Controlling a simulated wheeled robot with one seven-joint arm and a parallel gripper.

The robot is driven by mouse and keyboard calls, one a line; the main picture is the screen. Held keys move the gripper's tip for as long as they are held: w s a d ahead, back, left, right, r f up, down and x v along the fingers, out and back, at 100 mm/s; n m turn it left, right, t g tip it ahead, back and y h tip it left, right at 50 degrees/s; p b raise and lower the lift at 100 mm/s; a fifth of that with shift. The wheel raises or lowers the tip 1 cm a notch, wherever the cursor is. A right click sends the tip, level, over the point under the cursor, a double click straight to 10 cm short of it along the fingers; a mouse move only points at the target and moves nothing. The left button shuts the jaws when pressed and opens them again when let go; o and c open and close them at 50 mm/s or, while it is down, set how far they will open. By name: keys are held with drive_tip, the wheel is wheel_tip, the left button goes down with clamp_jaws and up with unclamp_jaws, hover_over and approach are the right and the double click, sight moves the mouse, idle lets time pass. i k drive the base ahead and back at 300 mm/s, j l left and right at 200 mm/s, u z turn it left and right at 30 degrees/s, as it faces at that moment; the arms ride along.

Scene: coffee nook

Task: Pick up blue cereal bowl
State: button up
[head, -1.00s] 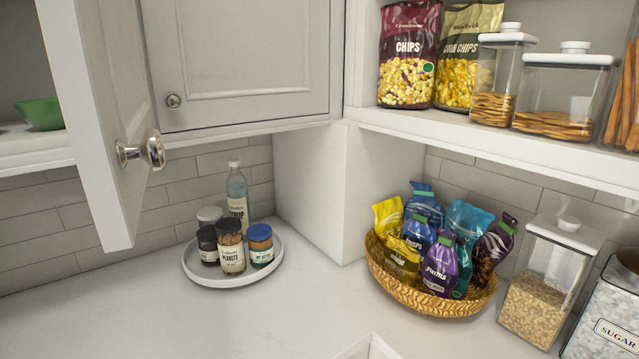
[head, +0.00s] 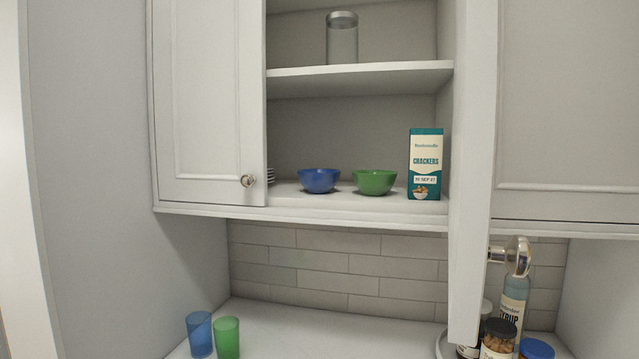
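The blue cereal bowl (head: 319,180) stands upright on the bottom shelf of the open wall cabinet, near the shelf's front edge. A green bowl (head: 374,182) stands just to its right, with a small gap between them. My gripper is not in view.
A crackers box (head: 425,164) stands right of the bowls; stacked plates (head: 270,175) are partly hidden behind the closed left door (head: 210,110). The open right door (head: 472,170) juts forward. A blue cup (head: 199,333) and green cup (head: 227,338) stand on the counter below.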

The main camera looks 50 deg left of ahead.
sight(317, 181)
drive_tip(key=u, duration=1.35)
